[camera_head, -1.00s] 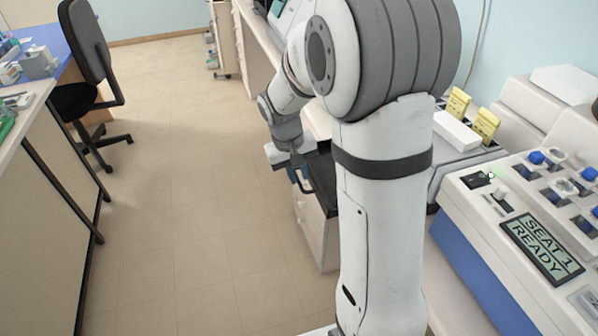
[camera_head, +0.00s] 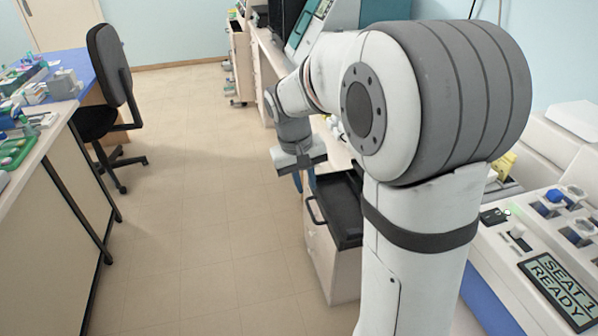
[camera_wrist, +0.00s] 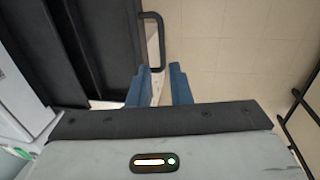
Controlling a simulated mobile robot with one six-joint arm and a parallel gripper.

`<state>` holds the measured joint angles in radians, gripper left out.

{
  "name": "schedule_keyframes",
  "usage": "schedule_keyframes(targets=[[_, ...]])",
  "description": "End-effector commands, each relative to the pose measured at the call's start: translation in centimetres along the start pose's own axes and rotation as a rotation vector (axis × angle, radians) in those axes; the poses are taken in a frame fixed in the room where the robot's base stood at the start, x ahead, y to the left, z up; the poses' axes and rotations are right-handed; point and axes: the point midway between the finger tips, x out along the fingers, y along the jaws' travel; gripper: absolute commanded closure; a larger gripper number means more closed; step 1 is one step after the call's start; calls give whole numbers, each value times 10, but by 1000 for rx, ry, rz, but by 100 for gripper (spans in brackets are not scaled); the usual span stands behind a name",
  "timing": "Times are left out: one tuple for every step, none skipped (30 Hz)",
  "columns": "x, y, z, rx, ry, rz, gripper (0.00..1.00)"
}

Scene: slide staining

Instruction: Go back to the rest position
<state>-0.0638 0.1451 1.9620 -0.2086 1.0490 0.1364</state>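My gripper (camera_head: 304,186) hangs pointing down in the head view, partly hidden behind my grey wrist. In the wrist view, its two blue fingers (camera_wrist: 161,72) stand apart with a gap between them. No held object shows there. Floor and a pale surface show through the gap. Beside and below the gripper is an open dark drawer (camera_head: 345,212) with a black handle; the wrist view shows its handle (camera_wrist: 158,42) just beyond the fingertips. I cannot tell how far the fingers are from the drawer.
The staining machine's display (camera_head: 562,287) reads SEAT 1 READY at the right. A black office chair (camera_head: 108,70) stands by the blue bench on the left. A workbench (camera_head: 60,215) edges the left side. Open tiled floor (camera_head: 200,200) lies between the benches.

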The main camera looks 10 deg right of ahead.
Motion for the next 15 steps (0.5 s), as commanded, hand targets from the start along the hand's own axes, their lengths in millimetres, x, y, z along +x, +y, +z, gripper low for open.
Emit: schedule_keyframes(targets=[[0,0,0,0,0,0,82],[0,0,0,0,0,0,82],[0,0,0,0,0,0,82],[0,0,0,0,0,0,82],[-1,0,2,1,2,-2,82],[-3,1,6,2,7,-5,82],[-5,1,10,4,12,-9,82],[-7,1,16,5,19,-14,82],[-11,2,24,7,30,-23,82],[-14,2,33,9,39,-31,82],[-17,2,42,12,49,-40,82],[-21,2,55,15,64,-52,82],[-23,2,66,18,77,-62,82],[-25,2,76,21,89,-72,82],[-27,2,91,24,104,-84,82]])
